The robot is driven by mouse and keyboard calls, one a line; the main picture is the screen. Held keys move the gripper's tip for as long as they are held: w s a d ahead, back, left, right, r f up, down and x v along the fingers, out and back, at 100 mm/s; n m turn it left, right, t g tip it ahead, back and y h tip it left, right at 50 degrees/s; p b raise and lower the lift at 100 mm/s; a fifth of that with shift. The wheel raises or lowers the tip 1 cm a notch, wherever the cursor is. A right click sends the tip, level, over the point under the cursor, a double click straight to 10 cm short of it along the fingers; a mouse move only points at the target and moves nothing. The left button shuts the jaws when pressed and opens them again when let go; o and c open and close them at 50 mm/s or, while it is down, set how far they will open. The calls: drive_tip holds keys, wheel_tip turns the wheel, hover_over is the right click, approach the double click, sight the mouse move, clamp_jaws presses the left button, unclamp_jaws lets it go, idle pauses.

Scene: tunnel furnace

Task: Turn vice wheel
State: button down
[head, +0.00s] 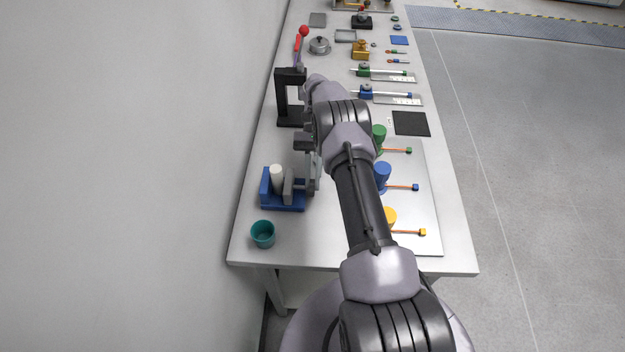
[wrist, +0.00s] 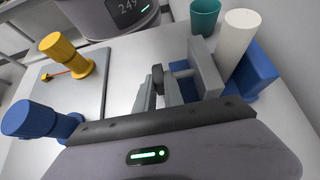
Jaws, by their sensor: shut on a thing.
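The vice (head: 283,207) has a blue body and a grey sliding jaw (head: 288,187); it sits near the table's left edge in the head view. A white cylinder (head: 277,178) stands upright between its jaws; I cannot tell whether both touch it. In the wrist view the blue body (wrist: 262,72), grey jaw (wrist: 206,68) and white cylinder (wrist: 236,42) are at right. The dark vice wheel (wrist: 157,75) is at the end of a grey screw. My gripper (wrist: 158,90) is shut on the wheel; in the head view my gripper (head: 314,172) is beside the vice, its grip partly hidden.
A teal cup (head: 263,234) stands in front of the vice. A black press frame (head: 290,98) with a red-handled lever is behind it. Blue (head: 382,174), yellow (head: 390,216) and green (head: 379,134) valve-like pieces stand on a plate to the right of my arm.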

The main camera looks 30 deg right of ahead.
drive_tip(key=c, duration=1.4)
unclamp_jaws()
drive_tip(key=shift+c, duration=0.2)
wheel_tip(320, 180, up, 4)
drive_tip(key=shift+s+r+p, duration=0.1)
drive_tip(key=shift+r+p, duration=0.05)
drive_tip(key=shift+p, duration=0.8)
drive_tip(key=s+a+p, duration=0.1)
drive_tip(key=s+a, duration=0.1)
drive_tip(key=s, duration=0.5)
drive_tip(key=s+a+p, duration=0.1)
drive_tip(key=s+a, duration=0.1)
drive_tip(key=s, duration=0.6)
drive_tip(key=shift+a+r, duration=0.3)
drive_tip(key=shift+r, duration=0.1)
